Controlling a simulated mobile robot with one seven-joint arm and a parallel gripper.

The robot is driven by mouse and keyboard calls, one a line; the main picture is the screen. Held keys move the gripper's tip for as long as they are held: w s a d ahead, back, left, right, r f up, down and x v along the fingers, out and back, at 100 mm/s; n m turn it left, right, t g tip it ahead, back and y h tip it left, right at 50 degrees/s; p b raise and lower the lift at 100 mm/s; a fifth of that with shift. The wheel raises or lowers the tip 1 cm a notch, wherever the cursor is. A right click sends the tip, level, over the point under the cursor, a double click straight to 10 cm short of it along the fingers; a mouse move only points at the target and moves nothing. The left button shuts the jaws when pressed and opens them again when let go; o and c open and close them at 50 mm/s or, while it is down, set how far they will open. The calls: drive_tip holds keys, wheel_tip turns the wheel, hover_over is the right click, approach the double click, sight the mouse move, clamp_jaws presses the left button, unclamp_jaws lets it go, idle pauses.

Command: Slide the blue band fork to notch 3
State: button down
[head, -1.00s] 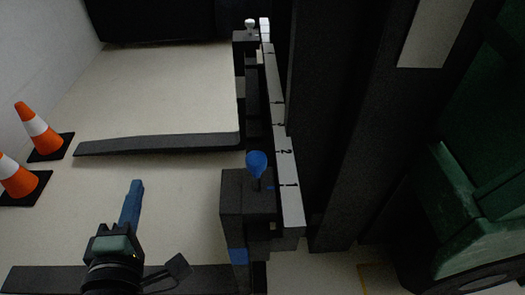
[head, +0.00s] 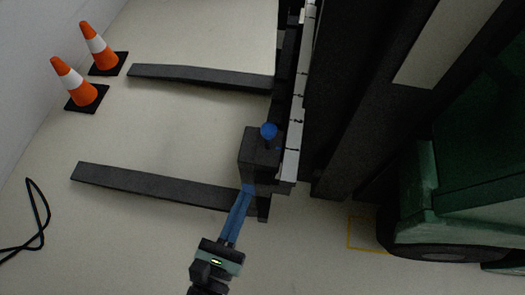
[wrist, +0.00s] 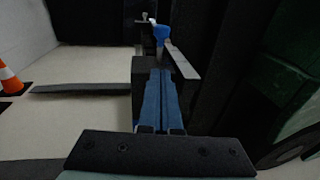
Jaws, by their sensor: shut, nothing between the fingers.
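The blue band fork (head: 155,188) is the nearer of two dark forks. Its hanger block (head: 259,152) carries an upright blue knob (head: 268,131), which also shows in the wrist view (wrist: 161,33). The knob's base sits about level with mark 1 on the pale notched rail (head: 298,105). The higher marks run away along the rail, too small to read surely. My gripper (head: 246,191), with long blue fingers, is shut and empty. Its tips are at the near side of the block; I cannot tell whether they touch. The blue band is hard to separate from the fingertips.
A second dark fork (head: 200,78) lies farther along the rail. Two orange and white cones (head: 78,84) stand at the left wall. A black cable (head: 42,215) lies on the floor at left. The dark mast and green truck (head: 450,195) close off the right.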

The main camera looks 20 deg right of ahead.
drive_tip(key=b+x, duration=0.2)
drive_tip(key=x, duration=0.9)
drive_tip(key=shift+w+d+f+b, duration=0.1)
drive_tip(key=shift+w+d+b, duration=0.1)
drive_tip(key=shift+d+b, duration=0.15)
drive_tip(key=x, duration=0.5)
drive_tip(key=w+a+x, duration=0.1)
drive_tip(key=x, duration=1)
drive_tip(key=shift+w+a+r, duration=0.3)
drive_tip(key=shift+a+r, duration=0.05)
drive_tip(key=shift+r, duration=0.2)
drive_tip(key=shift+s+a, duration=0.1)
